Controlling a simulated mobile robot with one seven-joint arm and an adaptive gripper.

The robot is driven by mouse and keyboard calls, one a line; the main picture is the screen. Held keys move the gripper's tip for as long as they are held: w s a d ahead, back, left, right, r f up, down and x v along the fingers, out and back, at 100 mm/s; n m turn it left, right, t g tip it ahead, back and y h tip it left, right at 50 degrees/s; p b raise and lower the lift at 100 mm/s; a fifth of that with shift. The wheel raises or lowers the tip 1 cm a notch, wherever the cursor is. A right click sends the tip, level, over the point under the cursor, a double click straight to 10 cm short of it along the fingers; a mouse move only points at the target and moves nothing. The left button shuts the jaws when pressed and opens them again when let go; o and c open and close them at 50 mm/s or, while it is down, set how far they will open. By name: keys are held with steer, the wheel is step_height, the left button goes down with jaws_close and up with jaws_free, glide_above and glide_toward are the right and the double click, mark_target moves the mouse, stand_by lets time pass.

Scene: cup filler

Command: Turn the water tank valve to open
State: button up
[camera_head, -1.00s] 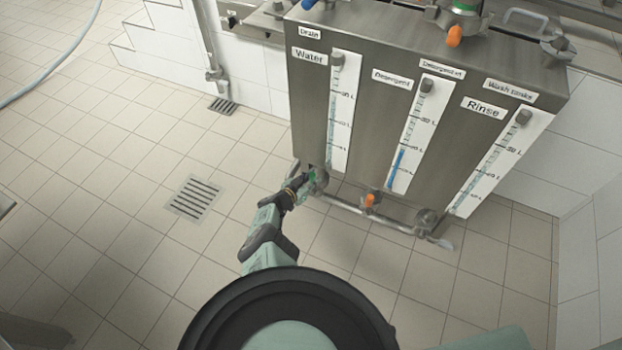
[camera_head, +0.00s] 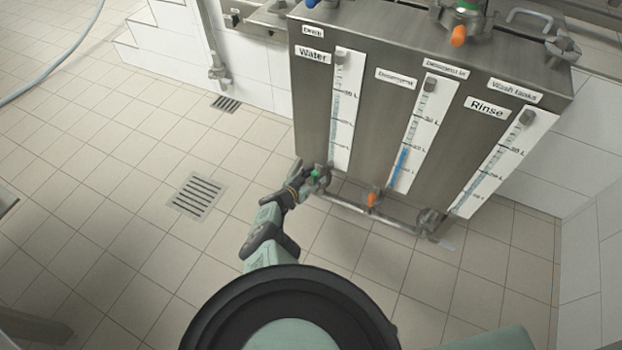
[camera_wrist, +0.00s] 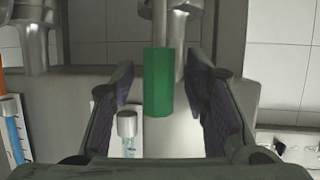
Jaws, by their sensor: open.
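The water tank valve has a green handle (camera_wrist: 158,82), which shows between my gripper's two fingers in the wrist view. My gripper (camera_wrist: 160,100) is open, with dark pads on both sides of the handle and visible gaps. In the head view the green handle (camera_head: 316,173) is small, at the bottom left of the steel tank (camera_head: 375,125), under the "Water" label (camera_head: 312,55). My gripper (camera_head: 308,180) is right at it there. Contact cannot be told in the head view.
An orange valve handle (camera_head: 373,199) sits below the Detergent gauge. A steel pipe (camera_head: 345,207) runs along the tank's foot. Another orange handle (camera_head: 459,36) is on top. A floor drain (camera_head: 196,196) lies to the left, with open tiled floor around it.

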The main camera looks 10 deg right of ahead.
steer(key=shift+a, duration=0.1)
steer(key=v, duration=0.6)
steer(key=shift+r, duration=0.1)
steer(key=shift+v, duration=2.85)
